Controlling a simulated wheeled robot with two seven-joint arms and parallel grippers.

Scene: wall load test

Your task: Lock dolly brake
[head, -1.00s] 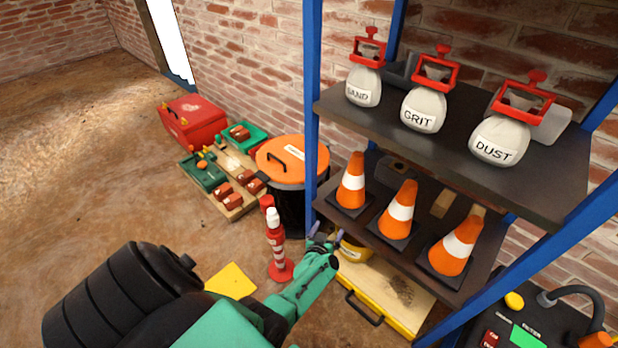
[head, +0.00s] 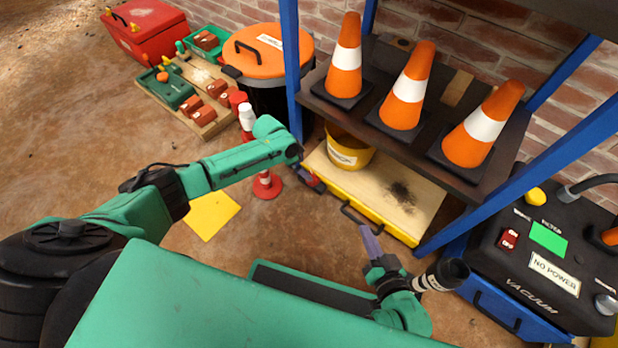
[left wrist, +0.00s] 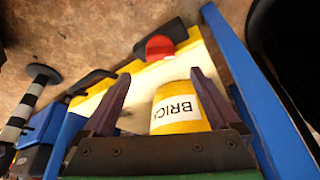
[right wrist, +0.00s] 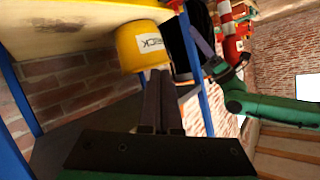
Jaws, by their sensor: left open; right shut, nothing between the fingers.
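A low wooden platform with yellow edges (head: 423,200), seemingly the dolly, sits under the shelf with a black handle on its front. It carries a yellow bucket (head: 347,155) labelled BRICK. A round red part on a black piece (left wrist: 160,47), possibly the brake, shows at the platform's edge in the left wrist view. My left gripper (head: 314,183) is open at the platform's left end, with nothing between its fingers (left wrist: 160,78). In the head view it partly hides that corner. My right gripper (head: 370,240) is shut and empty in front of the platform; its fingers (right wrist: 162,90) appear below the bucket.
Blue shelf posts (head: 293,70) and a shelf of orange cones (head: 410,88) stand close above the platform. A vacuum (head: 545,255) stands at the right. A yellow mat (head: 212,214) lies on the floor.

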